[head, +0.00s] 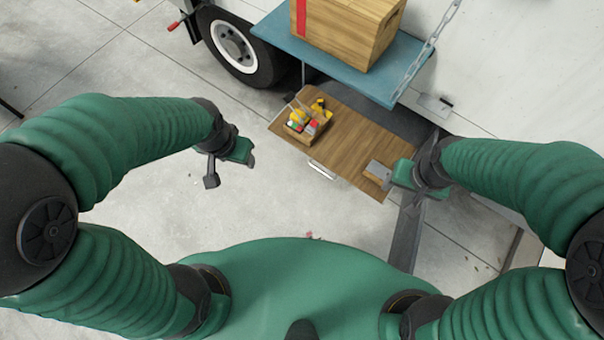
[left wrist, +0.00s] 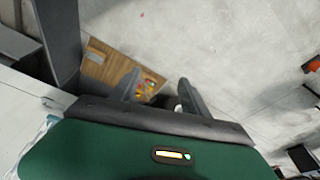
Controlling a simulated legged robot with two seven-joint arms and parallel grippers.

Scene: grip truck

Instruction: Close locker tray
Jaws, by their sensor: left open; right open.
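The wooden locker tray (head: 352,152) juts out from under the truck, with a metal handle (head: 322,170) on its front edge. It also shows in the left wrist view (left wrist: 107,68), partly hidden behind my left gripper. My left gripper (head: 231,168) is open and empty, left of the tray and apart from it; its two spread fingers show in the left wrist view (left wrist: 160,92). My right gripper (head: 390,178) is open at the tray's right end and covers part of that corner. I cannot tell whether it touches the tray.
A small wooden box of colourful items (head: 309,122) sits on the tray's left part. Above, a blue platform (head: 290,42) hung by a chain (head: 428,50) holds a wooden crate (head: 345,25). A truck wheel (head: 235,45) stands at the upper left. The concrete floor before the tray is clear.

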